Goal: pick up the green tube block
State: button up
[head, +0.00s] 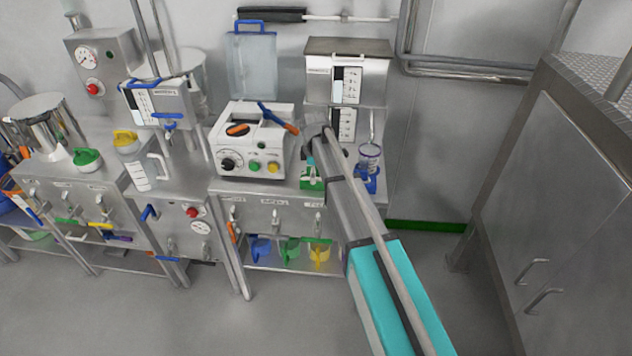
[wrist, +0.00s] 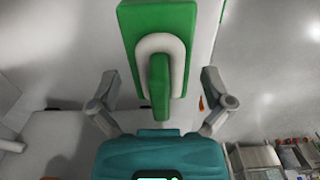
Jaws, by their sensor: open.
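The green tube block (head: 312,183) sits on the steel bench, just right of the white machine, partly behind my arm in the head view. In the wrist view the green block (wrist: 129,22) fills the top middle, with a pale rounded ring and a green upright part on its face. My gripper (wrist: 159,80) is open, with one finger on each side of the block's lower part. A gap shows between each finger and the block. Nothing is held. In the head view my arm hides most of the gripper.
The white machine (head: 253,143) with knobs stands close left of the block. A clear cup in a blue holder (head: 370,168) is close to the right. A steel dispenser (head: 345,75) stands behind. A steel cabinet (head: 560,190) stands at far right; floor between is clear.

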dwell(0.3)
jog(key=shift+s+r, duration=0.15)
grip_shut()
jog(key=shift+d, duration=0.1)
dwell(0.4)
